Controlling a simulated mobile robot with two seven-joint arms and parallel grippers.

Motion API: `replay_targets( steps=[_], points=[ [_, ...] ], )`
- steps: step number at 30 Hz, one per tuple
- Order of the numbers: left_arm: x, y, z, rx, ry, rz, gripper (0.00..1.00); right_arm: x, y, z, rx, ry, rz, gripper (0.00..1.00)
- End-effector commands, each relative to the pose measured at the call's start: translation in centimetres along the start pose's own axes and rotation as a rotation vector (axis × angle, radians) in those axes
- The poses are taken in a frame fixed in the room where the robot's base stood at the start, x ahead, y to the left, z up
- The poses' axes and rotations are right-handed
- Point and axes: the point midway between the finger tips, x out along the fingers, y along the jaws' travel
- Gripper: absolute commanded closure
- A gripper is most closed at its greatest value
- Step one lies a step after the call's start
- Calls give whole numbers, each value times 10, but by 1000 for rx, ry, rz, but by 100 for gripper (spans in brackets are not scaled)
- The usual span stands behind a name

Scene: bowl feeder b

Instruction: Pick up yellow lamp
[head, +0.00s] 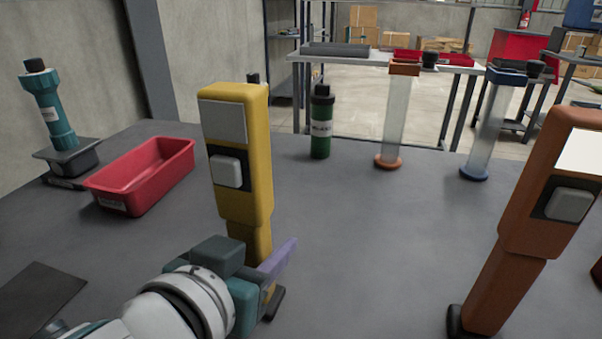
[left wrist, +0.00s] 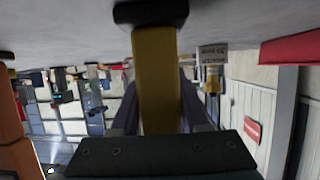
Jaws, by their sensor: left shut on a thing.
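The gripper hides part of the lamp's lower end in the head view. My right gripper does not show.
A red tray (head: 140,178) and a teal tool (head: 50,105) stand to the left. A green bottle (head: 321,122) is behind the lamp. Two clear tubes, with orange (head: 396,115) and blue (head: 490,125) ends, stand farther back. An orange lamp (head: 535,215) is at right. The table middle is clear.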

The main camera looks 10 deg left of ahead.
Motion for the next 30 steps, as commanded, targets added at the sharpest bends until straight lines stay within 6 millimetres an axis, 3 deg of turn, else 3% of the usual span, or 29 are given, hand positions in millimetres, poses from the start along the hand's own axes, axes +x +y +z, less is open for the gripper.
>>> replay_targets(
  steps=[5, 20, 26, 30],
  points=[
    [0, 0, 0, 0, 0, 0, 100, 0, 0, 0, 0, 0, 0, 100],
    [-1, 0, -3, 0, 2, 0, 100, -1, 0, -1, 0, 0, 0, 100],
    [-8, 0, -22, 0, 5, 0, 100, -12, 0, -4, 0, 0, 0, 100],
    [-20, 0, -51, 0, 7, 1, 100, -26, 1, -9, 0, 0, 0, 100]
  ],
)
